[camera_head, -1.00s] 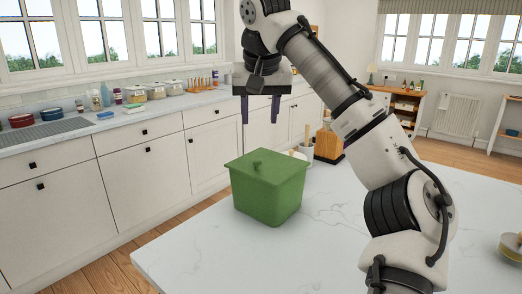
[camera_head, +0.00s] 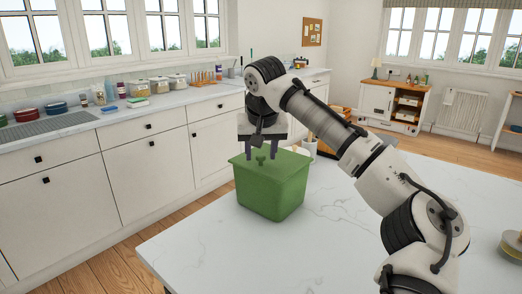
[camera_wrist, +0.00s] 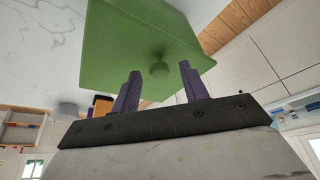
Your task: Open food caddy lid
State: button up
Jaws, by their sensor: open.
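The green food caddy (camera_head: 271,193) stands upright on the white marble-look worktop, near its left edge. Its lid (camera_head: 285,162) is closed, with a small round knob (camera_head: 261,161) on top. My gripper (camera_head: 262,154) is open and points down just above the lid, close to the knob. In the wrist view, the gripper's two purple fingers (camera_wrist: 160,92) stand apart, and the knob (camera_wrist: 159,69) shows beyond their tips, between them. I cannot tell whether the fingers are level with the knob. The gripper holds nothing.
The worktop (camera_head: 330,237) is clear in front of the caddy. A white pot (camera_head: 309,147) with utensils stands just behind it, partly hidden by my arm. A round container (camera_head: 512,246) sits at the right edge. Cabinets (camera_head: 95,190) line the left wall.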

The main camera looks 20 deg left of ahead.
grip_shut()
jog(key=shift+r, duration=0.15)
